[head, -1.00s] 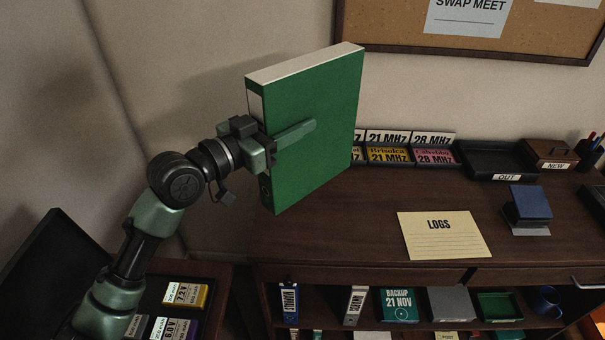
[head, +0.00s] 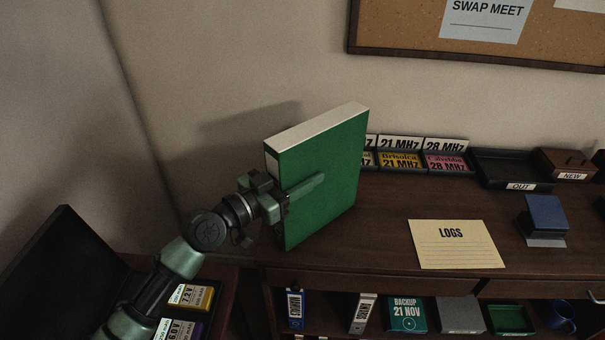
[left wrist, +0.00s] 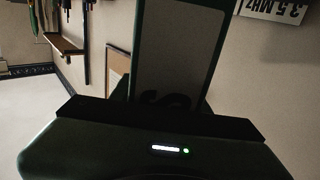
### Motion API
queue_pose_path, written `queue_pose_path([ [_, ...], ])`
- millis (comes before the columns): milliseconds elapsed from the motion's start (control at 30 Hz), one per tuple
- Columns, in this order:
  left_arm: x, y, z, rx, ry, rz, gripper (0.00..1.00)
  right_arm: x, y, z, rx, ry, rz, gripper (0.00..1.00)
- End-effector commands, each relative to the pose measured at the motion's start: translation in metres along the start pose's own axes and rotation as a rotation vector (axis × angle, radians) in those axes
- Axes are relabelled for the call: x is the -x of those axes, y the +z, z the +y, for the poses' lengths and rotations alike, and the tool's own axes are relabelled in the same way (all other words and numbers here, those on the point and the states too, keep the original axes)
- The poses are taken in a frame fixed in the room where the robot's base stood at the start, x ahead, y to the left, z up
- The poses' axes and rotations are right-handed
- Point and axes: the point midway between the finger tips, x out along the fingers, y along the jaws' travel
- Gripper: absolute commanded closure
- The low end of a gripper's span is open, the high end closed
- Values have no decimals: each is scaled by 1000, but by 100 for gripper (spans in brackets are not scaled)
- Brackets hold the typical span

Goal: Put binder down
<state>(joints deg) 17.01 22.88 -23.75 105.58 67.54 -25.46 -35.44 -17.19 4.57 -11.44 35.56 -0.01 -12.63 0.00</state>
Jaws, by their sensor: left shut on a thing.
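The green binder (head: 328,200) stands upright at the left end of the dark wooden desk (head: 385,246) in the head view. My left gripper (head: 303,188) is shut on it from the left, with one finger lying across its broad green face. I cannot tell whether the binder's lower edge touches the desk top. In the left wrist view the binder's spine (left wrist: 172,60), with a pale label panel, rises close in front of the gripper. My right gripper is not in view.
Behind the binder stand card racks (head: 420,160) and an OUT tray (head: 512,170). A LOGS card (head: 455,245) lies right of the binder, and a blue-topped block (head: 545,215) farther right. A shelf below holds a BACKUP box (head: 407,314). Battery packs (head: 190,297) sit lower left.

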Motion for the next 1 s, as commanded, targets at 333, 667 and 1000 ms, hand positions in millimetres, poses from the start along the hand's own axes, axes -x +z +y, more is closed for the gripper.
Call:
queue_pose_path([
  [333, 0, 2, 0, -1, 0, 0, 33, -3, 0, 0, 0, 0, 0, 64],
  [667, 0, -1, 0, 0, 0, 0, 33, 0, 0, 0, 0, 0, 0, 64],
  [1000, 57, 5, 0, -4, -1, -4, 33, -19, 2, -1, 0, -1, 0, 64],
])
